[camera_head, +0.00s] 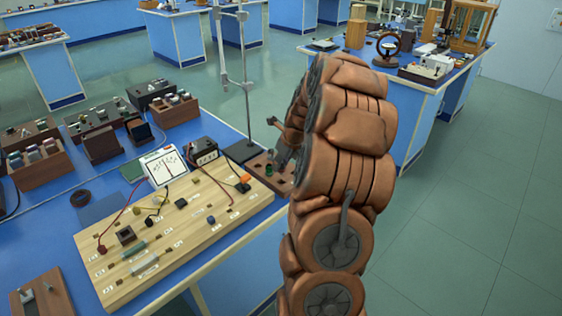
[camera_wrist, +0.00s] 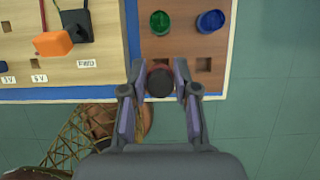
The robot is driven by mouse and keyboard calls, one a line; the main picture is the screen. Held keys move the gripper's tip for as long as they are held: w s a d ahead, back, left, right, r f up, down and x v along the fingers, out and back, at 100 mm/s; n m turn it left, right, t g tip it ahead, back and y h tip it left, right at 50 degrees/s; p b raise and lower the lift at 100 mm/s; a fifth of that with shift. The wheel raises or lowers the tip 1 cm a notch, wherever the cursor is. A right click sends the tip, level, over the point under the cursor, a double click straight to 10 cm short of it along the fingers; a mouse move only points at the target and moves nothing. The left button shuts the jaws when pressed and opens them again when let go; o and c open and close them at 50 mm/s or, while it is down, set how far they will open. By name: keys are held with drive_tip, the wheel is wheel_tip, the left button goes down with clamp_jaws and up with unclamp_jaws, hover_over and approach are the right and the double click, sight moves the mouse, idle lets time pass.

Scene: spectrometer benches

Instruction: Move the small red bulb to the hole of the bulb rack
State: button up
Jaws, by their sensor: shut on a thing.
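In the wrist view my gripper (camera_wrist: 159,78) is shut on the small red bulb (camera_wrist: 159,84), which shows as a dark cylinder with a reddish rim between the two fingers. The brown bulb rack (camera_wrist: 182,45) lies below it at the top of that view. The rack holds a green bulb (camera_wrist: 160,23) and a blue bulb (camera_wrist: 210,21). One square hole (camera_wrist: 204,65) is empty at the right. Another hole is partly hidden behind the red bulb. In the head view the rack (camera_head: 258,160) is partly covered by my arm, and the red bulb cannot be made out.
A wooden circuit board (camera_head: 180,235) with an orange block (camera_wrist: 53,43) and wires lies left of the rack. A metal stand (camera_head: 246,90) rises behind the rack. Meters and wooden boxes fill the blue bench's left part. The floor is open at the right.

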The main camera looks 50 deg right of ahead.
drive_tip(key=shift+f+b, duration=0.7)
drive_tip(key=shift+f, duration=1.85)
drive_tip(key=o, duration=1)
drive_tip(key=v, duration=1.2)
drive_tip(key=shift+s, duration=0.1)
drive_tip(key=shift+a, duration=0.1)
